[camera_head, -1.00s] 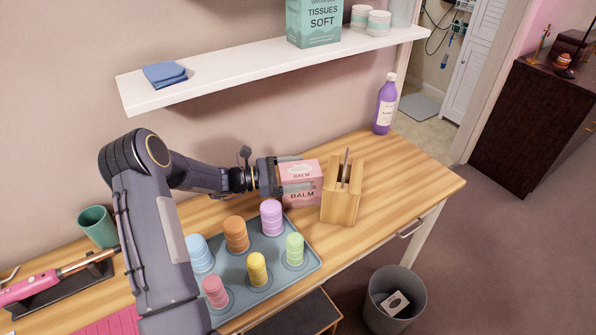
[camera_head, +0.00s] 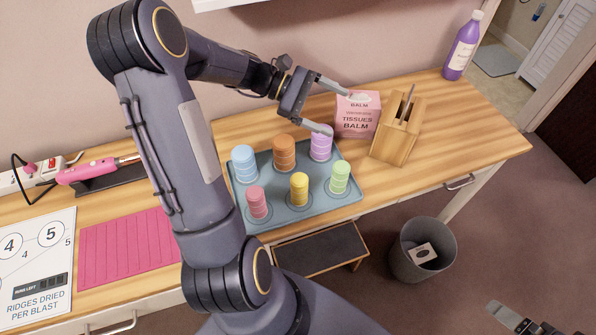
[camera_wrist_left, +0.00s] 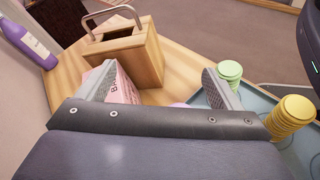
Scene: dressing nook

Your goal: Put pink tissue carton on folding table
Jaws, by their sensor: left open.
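The pink tissue carton (camera_head: 357,118) stands upright on the wooden desk, just left of a wooden block. My left gripper (camera_head: 340,111) is open at the carton's left side, its fingers pointing toward it. One fingertip is near the carton's top left edge, the other near the purple stack. In the left wrist view part of the carton (camera_wrist_left: 123,88) shows beside the left finger, partly hidden by the finger and gripper body. What seems to be my right gripper (camera_head: 520,322) is cut off at the lower right corner. I cannot identify a folding table in these views.
The wooden block (camera_head: 396,140) with a metal piece stands close right of the carton. A blue-grey tray (camera_head: 275,202) with several coloured stacks lies in front. A purple bottle (camera_head: 462,47) is at the back right. A bin (camera_head: 423,262) and a low stool (camera_head: 322,249) stand on the floor.

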